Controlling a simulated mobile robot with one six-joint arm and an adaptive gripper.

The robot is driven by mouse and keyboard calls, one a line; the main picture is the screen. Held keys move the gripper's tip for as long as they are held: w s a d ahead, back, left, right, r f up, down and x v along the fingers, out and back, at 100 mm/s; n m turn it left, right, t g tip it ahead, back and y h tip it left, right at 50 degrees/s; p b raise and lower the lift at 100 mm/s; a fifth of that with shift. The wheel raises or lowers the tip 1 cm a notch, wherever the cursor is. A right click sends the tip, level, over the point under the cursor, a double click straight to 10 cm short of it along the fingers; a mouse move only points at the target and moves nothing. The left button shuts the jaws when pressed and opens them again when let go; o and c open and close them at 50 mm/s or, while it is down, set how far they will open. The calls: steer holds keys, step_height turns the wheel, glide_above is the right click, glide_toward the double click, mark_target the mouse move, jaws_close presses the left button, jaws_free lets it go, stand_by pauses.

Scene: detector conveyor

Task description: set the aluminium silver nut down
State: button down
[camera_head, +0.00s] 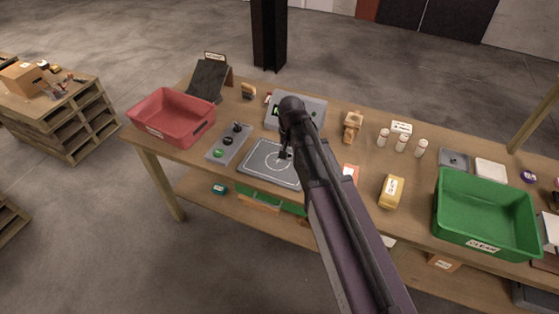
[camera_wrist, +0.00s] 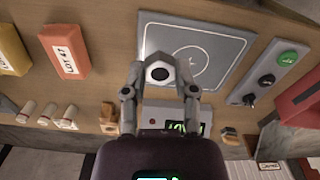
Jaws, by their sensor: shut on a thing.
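The aluminium silver nut (camera_wrist: 159,69) is a light six-sided ring with a dark hole, seen in the wrist view between my fingertips. My gripper (camera_wrist: 160,80) is shut on it, one finger on each side. The nut is over the edge of a grey plate with a white circle marking (camera_wrist: 205,28); I cannot tell whether it touches the plate. In the head view my gripper (camera_head: 286,152) is over the same plate (camera_head: 262,172), near its upper right part, and the nut itself is too small to make out.
A red bin (camera_head: 172,122) and a button panel (camera_head: 229,143) stand left of the plate. A grey box with a display (camera_head: 275,117) is behind it. An orange block (camera_wrist: 65,47), a yellow block (camera_head: 391,191), white bottles (camera_head: 401,143) and a green bin (camera_head: 487,252) are to the right.

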steer(key=shift+d, duration=0.1)
steer(key=d+f+b, duration=0.2)
steer(key=f+b, duration=0.2)
steer(key=w+d+f+m+b, duration=0.1)
steer(key=d+f+b, duration=0.2)
steer(key=f+b, duration=0.1)
steer(key=d+f+m+b, duration=0.1)
steer(key=d+f+b, duration=0.2)
steer(key=f+b, duration=0.1)
steer(key=shift+w+d+f+b, duration=0.25)
steer(key=shift+f+b, duration=0.15)
steer(key=shift+f, duration=0.05)
steer(key=shift+d+f+b, duration=0.35)
steer(key=shift+d+b, duration=0.05)
steer(key=shift+w, duration=0.15)
steer(key=b, duration=0.1)
glide_above(286, 172)
steer(key=shift+w+f, duration=0.1)
steer(key=shift+f, duration=0.5)
